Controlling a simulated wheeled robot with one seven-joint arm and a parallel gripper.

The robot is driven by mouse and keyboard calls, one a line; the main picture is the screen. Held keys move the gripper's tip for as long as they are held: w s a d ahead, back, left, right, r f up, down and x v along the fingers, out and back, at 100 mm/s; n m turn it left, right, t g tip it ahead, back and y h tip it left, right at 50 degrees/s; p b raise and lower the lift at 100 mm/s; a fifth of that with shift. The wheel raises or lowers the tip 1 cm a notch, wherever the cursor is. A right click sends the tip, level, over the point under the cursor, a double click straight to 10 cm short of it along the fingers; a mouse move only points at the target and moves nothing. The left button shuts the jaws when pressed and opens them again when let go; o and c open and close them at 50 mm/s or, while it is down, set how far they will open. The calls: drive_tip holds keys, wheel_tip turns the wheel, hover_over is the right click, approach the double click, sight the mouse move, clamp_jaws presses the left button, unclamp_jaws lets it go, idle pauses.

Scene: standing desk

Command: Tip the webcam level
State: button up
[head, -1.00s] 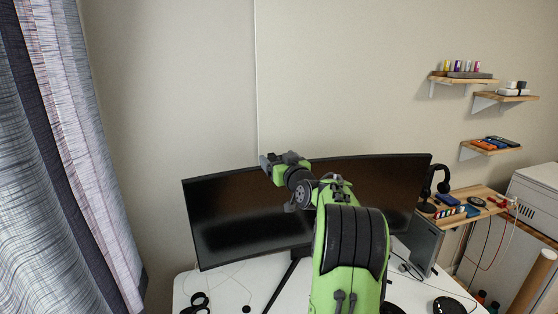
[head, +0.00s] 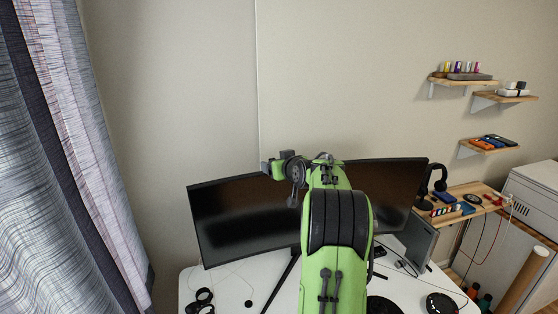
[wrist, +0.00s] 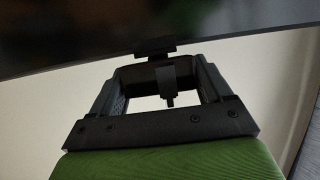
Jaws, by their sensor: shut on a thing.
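The webcam (wrist: 150,72) is a small dark body between my fingertips in the wrist view, with a dark clip piece above it by the monitor edge. My gripper (wrist: 158,78) is shut on it, one finger at each side. In the head view my gripper (head: 273,167) is at the top edge of the wide black monitor (head: 240,222), left of its middle. The webcam cannot be made out clearly there, and its tilt against level cannot be told. The monitor's dark underside or face (wrist: 60,25) fills the top of the wrist view.
The white desk (head: 235,285) carries thin cables and dark items. A headphone stand (head: 430,185) and a wooden side shelf (head: 470,200) with small items are at the right. Wall shelves (head: 465,78) hang at the upper right; a curtain (head: 65,150) hangs at the left.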

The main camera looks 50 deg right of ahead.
drive_tip(key=shift+f, duration=0.1)
drive_tip(key=o, duration=1)
drive_tip(key=b+v, duration=0.3)
drive_tip(key=v, duration=1.2)
drive_tip(key=shift+s+a+b, duration=0.25)
drive_tip(key=shift+s+b, duration=0.1)
drive_tip(key=shift+b, duration=0.05)
